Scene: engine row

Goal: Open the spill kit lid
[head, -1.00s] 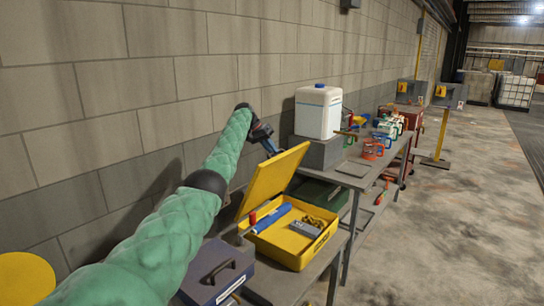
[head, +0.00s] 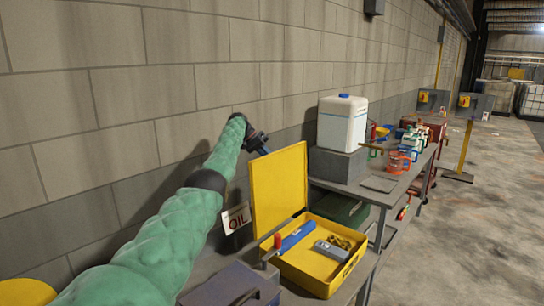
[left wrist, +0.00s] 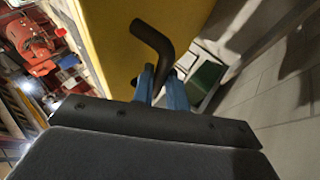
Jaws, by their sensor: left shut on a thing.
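The yellow spill kit box (head: 310,278) sits on the near bench. Its yellow lid (head: 279,188) stands about upright at the back of the box, so the inside is exposed. A blue roll (head: 297,236), a red-capped item and a grey item (head: 331,250) lie inside. In the left wrist view my gripper's blue fingers (left wrist: 160,88) are shut on the black bent lid handle (left wrist: 152,38), beside the yellow lid face (left wrist: 105,35). My right gripper is out of view.
A dark blue case (head: 232,288) stands left of the box. A white OIL sign (head: 236,217) is behind, near the block wall. A white jerrycan (head: 342,122) on a grey block stands on the farther bench.

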